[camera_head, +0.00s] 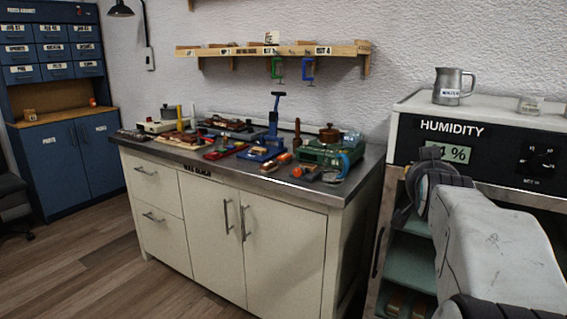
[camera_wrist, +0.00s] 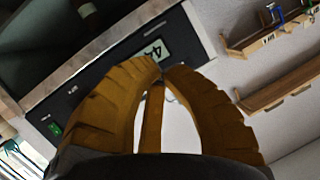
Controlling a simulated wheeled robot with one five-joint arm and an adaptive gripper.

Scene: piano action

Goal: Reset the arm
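My arm (camera_head: 490,250) reaches in from the lower right in the head view, in front of the humidity cabinet (camera_head: 400,133). The gripper's fingers cannot be made out in that view. In the wrist view my gripper (camera_wrist: 160,70) shows brown, ribbed, curved fingers whose tips come together, with a narrow brown bar between them. Nothing is seen held at the tips. Behind the tips is the cabinet's dark panel with its display (camera_wrist: 153,52), seen tilted.
A workbench (camera_head: 285,195) crowded with tools stands left of the cabinet. A wall shelf (camera_head: 215,51) with green and blue clamps hangs above. A metal jug (camera_head: 453,88) stands on the cabinet. A blue parts cabinet (camera_head: 60,150) is far left. The wooden floor (camera_head: 90,270) at lower left is clear.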

